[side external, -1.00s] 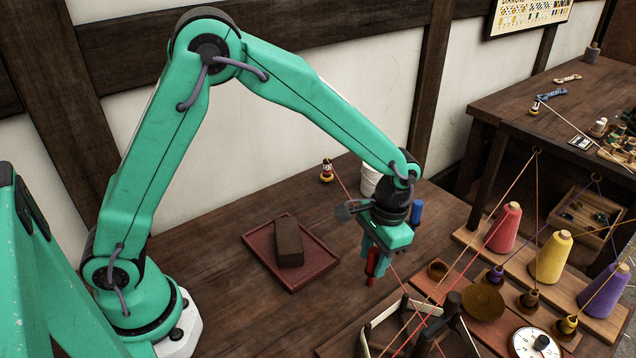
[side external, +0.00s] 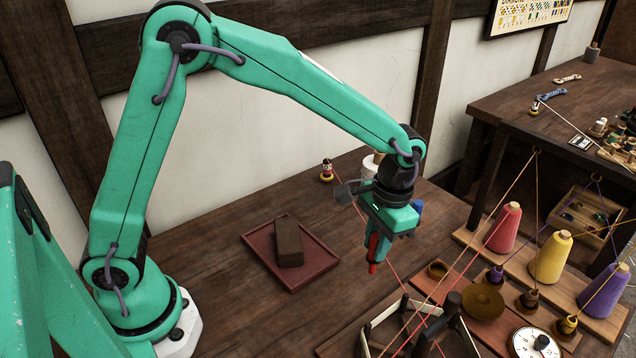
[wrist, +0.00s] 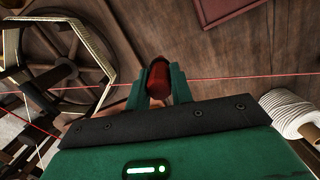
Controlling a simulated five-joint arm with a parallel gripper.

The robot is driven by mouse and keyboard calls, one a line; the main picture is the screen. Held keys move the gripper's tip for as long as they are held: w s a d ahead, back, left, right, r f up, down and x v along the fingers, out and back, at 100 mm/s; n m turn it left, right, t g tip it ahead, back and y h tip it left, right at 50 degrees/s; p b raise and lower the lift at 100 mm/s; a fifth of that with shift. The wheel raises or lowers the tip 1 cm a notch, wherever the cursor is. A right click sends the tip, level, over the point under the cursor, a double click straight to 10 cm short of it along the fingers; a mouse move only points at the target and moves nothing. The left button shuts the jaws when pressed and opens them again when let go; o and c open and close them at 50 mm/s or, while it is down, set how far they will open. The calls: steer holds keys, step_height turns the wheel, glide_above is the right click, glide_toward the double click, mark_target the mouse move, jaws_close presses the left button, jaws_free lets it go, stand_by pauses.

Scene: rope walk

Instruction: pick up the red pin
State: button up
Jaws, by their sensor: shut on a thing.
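The red pin (side external: 373,266) hangs upright below my gripper (side external: 374,240), held between its fingers. In the side view its lower end is clear of the gripper. In the wrist view my gripper (wrist: 158,88) is shut on the red pin (wrist: 159,74), with a green finger on each side. The part between the fingers is mostly hidden in the side view. A red cord passes close by the pin, and I cannot tell whether they touch.
A dark red tray (side external: 322,262) with a brown block (side external: 288,242) lies left of my gripper. A wooden wheel frame (side external: 400,325) stands at the front. Red, yellow and purple cones (side external: 549,260) stand at the right with taut cords. A white cord spool (wrist: 298,115) is near.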

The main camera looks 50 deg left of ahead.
steer(key=s+d+r, duration=0.6)
steer(key=s, duration=0.2)
steer(key=shift+s+d+r, duration=0.2)
steer(key=shift+s+d, duration=0.1)
steer(key=shift+w+a, duration=0.1)
steer(key=shift+a, duration=0.05)
